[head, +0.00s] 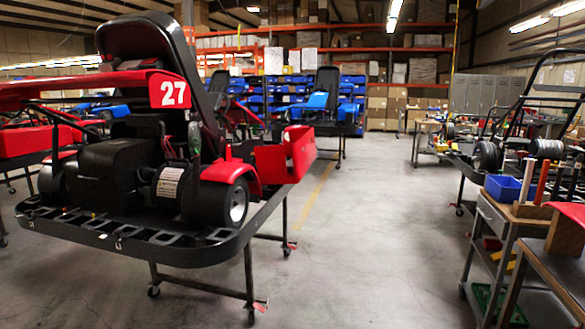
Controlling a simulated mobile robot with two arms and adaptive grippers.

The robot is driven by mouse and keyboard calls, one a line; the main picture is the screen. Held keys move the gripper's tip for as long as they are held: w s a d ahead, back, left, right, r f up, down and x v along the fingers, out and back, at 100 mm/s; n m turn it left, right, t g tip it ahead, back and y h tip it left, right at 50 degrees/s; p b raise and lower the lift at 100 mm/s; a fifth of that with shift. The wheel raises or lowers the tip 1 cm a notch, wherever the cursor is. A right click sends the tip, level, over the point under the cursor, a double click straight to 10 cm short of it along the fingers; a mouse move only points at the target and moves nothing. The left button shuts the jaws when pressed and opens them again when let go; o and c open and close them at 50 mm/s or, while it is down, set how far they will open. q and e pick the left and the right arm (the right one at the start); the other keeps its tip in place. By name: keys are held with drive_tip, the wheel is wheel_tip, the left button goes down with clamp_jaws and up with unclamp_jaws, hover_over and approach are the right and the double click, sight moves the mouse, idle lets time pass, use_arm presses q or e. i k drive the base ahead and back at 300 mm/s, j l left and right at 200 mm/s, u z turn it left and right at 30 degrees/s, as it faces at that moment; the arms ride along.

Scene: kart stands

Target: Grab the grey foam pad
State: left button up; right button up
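I see no grey foam pad that I can make out in the head view. Neither of my grippers is in view.
A red and black kart (130,165) numbered 27 sits on a wheeled stand (250,285) at left. At right are a tool cart (492,226) with a blue bin (505,188), and a table (553,272). A blue kart (318,105) stands farther back. The concrete aisle (370,230) between is clear.

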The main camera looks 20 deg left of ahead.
sight(290, 167)
drive_tip(key=i, duration=0.9)
